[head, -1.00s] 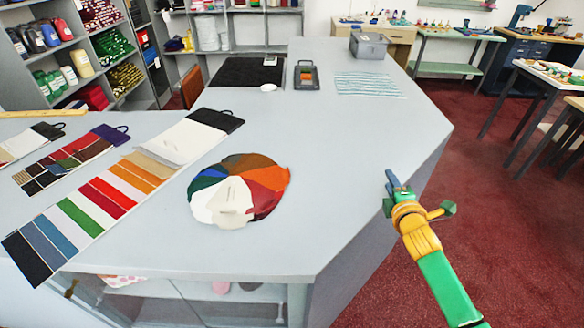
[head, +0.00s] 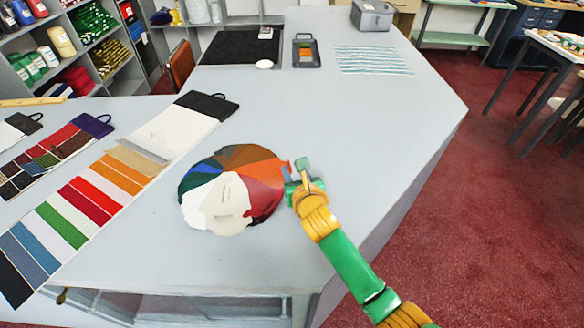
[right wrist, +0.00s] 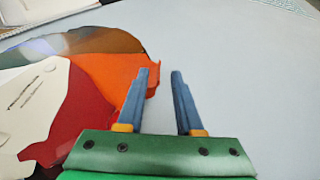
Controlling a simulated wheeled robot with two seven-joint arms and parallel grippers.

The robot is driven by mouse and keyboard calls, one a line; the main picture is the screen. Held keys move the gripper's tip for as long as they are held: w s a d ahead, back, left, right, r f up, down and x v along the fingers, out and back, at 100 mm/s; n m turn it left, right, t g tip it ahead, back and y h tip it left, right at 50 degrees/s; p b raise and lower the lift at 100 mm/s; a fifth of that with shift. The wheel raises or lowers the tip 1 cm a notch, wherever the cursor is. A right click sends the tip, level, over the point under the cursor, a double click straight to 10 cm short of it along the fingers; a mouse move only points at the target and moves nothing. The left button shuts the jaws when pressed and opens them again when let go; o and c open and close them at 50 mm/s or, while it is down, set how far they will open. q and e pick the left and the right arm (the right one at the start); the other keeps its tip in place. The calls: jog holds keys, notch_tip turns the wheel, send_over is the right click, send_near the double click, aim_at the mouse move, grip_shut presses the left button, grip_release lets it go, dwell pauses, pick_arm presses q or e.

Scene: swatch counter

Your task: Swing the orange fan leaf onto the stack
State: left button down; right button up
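A round fan of coloured leaves lies on the grey counter, with green, blue, brown, orange and red leaves and a white leaf (head: 222,203) with small print on top. The orange fan leaf (head: 262,171) is on its right side, between brown and dark red. It also shows in the right wrist view (right wrist: 112,73). My right gripper (head: 295,169) is at the fan's right edge, open and empty. In the right wrist view its left blue finger overlaps the orange leaf's outer edge, and the gap between the fingers (right wrist: 160,72) shows mostly bare counter. Contact cannot be told. My left gripper is not in view.
A long strip of colour swatches (head: 75,213) lies left of the fan, with more swatch cards beyond. A black mat (head: 238,47), a dark tray (head: 306,50), a striped sheet (head: 372,60) and a grey box (head: 372,16) are farther back. The counter behind the fan is clear.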

jog(key=shift+x, duration=1.25)
jog(key=shift+s, duration=0.2)
jog(key=shift+c, duration=0.6)
grip_shut()
